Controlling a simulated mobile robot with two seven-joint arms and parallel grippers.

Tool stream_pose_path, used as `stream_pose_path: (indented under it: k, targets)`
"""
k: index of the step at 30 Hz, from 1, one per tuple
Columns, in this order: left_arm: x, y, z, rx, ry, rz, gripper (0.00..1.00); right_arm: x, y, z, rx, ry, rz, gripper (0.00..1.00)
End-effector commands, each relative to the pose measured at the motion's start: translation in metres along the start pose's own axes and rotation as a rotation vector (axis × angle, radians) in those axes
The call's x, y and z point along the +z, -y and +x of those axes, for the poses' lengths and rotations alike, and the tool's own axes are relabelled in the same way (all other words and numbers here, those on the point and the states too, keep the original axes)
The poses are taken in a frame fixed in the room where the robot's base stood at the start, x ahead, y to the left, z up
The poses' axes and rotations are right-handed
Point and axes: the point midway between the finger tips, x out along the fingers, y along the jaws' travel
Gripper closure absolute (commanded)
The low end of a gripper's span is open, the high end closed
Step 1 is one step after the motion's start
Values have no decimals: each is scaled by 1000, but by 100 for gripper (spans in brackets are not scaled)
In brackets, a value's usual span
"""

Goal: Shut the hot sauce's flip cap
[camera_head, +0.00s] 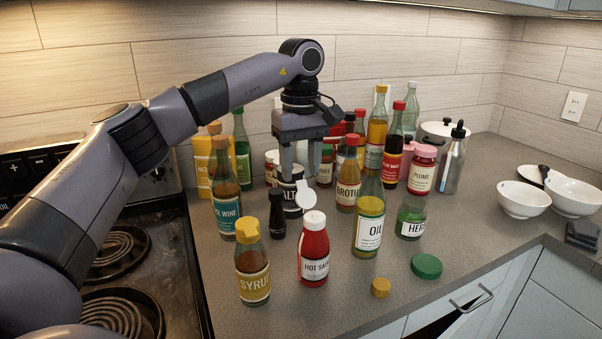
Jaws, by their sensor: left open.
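The hot sauce (314,257) is a red bottle with a white label, standing upright on the counter in front of the other bottles. Its white flip cap (305,194) stands open, with the round lid tilted up behind the white cap base. My left gripper (301,170) points down from above, behind the bottle in the picture. Its two fingers are apart with nothing held between them. The fingertips show just above the raised lid; I cannot tell whether they touch it. My right gripper is not in view.
The syrup bottle (252,265) stands left of the hot sauce, and the oil bottle (369,222) right. A dark shaker (277,215) stands close behind. A yellow cap (380,287) and a green lid (426,266) lie at front right. Stove coils (115,315) are at left.

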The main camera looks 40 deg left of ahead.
Motion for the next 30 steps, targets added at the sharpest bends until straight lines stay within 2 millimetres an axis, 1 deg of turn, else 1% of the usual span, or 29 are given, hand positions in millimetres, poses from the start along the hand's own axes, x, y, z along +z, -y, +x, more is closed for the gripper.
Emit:
stream_pose_path:
  k: [1, 3, 6, 14, 15, 17, 18, 19, 20, 30]
  targets:
    - [0, 1, 7, -2, 1, -1, 51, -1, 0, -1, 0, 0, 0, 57]
    - [0, 0, 14, -1, 1, -1, 51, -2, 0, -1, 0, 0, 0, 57]
    - [0, 0, 21, 0, 1, -1, 51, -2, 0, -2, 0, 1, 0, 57]
    - [0, 0, 24, 1, 1, -1, 51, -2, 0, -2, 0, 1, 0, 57]
    - [0, 0, 24, 1, 1, -1, 54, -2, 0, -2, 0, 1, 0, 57]
    - [0, 0, 23, 1, 1, -1, 74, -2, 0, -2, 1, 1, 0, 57]
    - [0, 0, 23, 1, 1, -1, 87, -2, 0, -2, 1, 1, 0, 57]
    - [0, 0, 23, 1, 1, -1, 97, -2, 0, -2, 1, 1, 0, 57]
    - [0, 0, 23, 1, 1, -1, 100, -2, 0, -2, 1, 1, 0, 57]
    - [2, 0, 24, -4, -17, 3, 100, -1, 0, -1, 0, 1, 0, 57]
